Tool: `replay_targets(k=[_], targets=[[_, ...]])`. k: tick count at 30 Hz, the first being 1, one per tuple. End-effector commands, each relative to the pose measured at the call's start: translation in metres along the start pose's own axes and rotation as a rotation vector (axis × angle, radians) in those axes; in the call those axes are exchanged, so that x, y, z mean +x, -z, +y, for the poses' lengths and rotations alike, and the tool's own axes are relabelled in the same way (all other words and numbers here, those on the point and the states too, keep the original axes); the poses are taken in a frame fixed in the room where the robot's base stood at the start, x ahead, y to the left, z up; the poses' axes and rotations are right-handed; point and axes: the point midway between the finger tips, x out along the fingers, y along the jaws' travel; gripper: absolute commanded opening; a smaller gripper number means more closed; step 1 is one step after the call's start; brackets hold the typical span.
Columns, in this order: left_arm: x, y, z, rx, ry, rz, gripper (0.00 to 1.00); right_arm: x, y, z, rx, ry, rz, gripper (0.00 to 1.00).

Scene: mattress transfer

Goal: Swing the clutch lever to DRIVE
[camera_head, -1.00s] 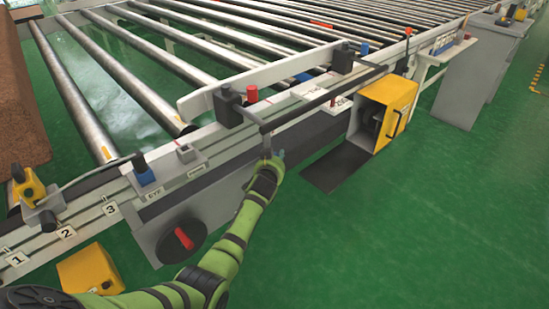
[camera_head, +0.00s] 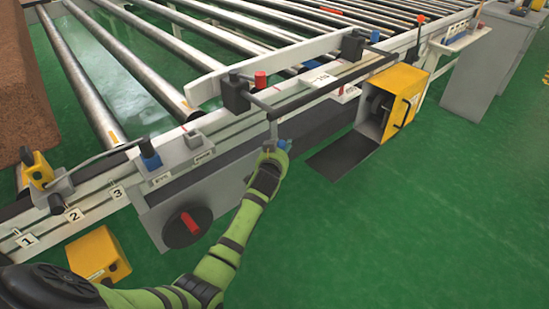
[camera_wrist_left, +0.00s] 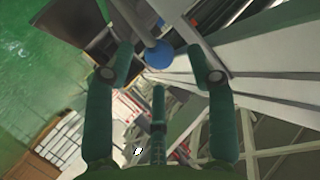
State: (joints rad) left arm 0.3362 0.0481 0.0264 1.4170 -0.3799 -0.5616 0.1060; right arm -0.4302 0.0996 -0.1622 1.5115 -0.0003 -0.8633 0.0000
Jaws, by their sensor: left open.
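My left gripper (camera_head: 274,152) comes in from the lower left on a green arm. It is at the front of the conveyor's side rail, at the lower end of a short grey rod below a black bar. A blue ball knob (camera_wrist_left: 158,55), apparently the clutch lever's end, is in the left wrist view. A bit of blue (camera_head: 282,144) shows at the gripper in the head view. No DRIVE label is readable. My right gripper is not in view.
A black bar (camera_head: 320,88) runs along the rail above the gripper. A red-handled black dial (camera_head: 187,228) is on the grey housing to the left.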

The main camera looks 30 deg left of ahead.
Motion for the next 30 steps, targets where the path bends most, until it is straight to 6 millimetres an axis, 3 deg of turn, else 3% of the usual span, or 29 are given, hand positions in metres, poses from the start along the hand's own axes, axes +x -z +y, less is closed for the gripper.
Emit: replay_targets(k=[6,13,30], targets=[[-0.038,0.000,0.000,0.001,0.000,0.002,0.56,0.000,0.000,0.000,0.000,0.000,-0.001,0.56],[-0.066,0.001,-0.001,0.003,0.001,0.002,0.56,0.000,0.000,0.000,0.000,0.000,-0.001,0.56],[-0.074,0.001,-0.002,0.003,0.002,0.002,0.56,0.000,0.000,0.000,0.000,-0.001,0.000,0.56]])
